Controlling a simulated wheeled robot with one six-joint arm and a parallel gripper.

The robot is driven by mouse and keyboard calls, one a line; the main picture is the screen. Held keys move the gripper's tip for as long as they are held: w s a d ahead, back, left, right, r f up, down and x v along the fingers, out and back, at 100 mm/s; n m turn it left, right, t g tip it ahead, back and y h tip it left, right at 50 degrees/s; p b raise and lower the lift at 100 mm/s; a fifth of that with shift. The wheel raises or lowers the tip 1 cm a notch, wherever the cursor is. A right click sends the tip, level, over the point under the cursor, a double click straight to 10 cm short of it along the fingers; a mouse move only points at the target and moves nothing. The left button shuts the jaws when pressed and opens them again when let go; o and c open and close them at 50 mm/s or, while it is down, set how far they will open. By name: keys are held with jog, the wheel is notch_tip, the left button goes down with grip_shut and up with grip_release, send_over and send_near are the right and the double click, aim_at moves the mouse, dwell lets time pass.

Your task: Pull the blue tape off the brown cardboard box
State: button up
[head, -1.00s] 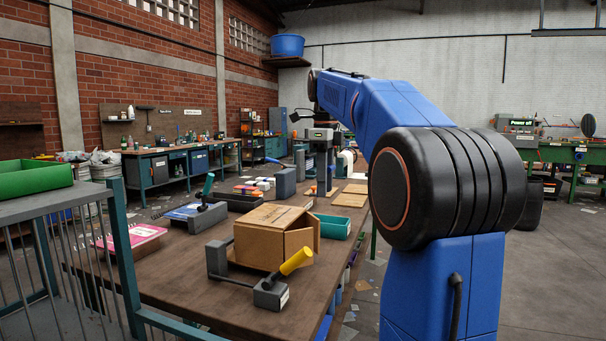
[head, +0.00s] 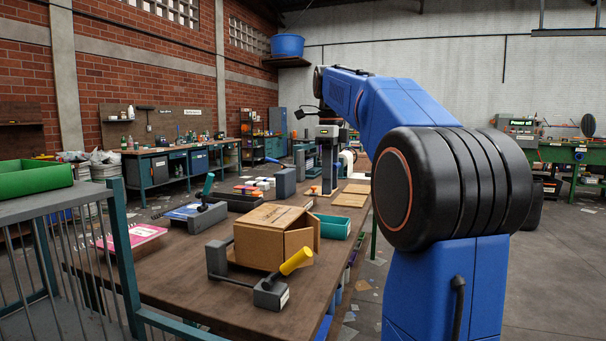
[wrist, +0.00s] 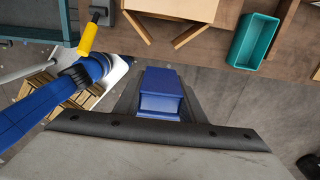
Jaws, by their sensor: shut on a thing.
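The brown cardboard box (head: 270,236) stands on the wooden table, held by a grey clamp with a yellow handle (head: 296,261). The box (wrist: 172,8) is cut off at the top of the wrist view. My gripper (wrist: 160,82) is shut on a dark blue piece (wrist: 161,104), apparently the tape, and is apart from the box.
A teal tray (head: 332,227) stands right of the box. A pink notebook (head: 135,238), a grey clamp with a teal handle (head: 206,207) and several small items lie on the table (head: 190,290). A railing with a green bin (head: 35,177) stands at the left.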

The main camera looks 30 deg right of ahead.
jog(key=shift+s+d+r, duration=0.25)
jog(key=shift+s+r, duration=0.1)
jog(key=shift+r, duration=0.55)
jog(key=shift+s+d+r, duration=0.3)
jog(key=shift+s+r, duration=0.05)
jog(key=shift+r, duration=0.5)
jog(key=shift+s+d+r, duration=0.25)
jog(key=shift+s+r, duration=0.1)
jog(key=shift+r, duration=0.55)
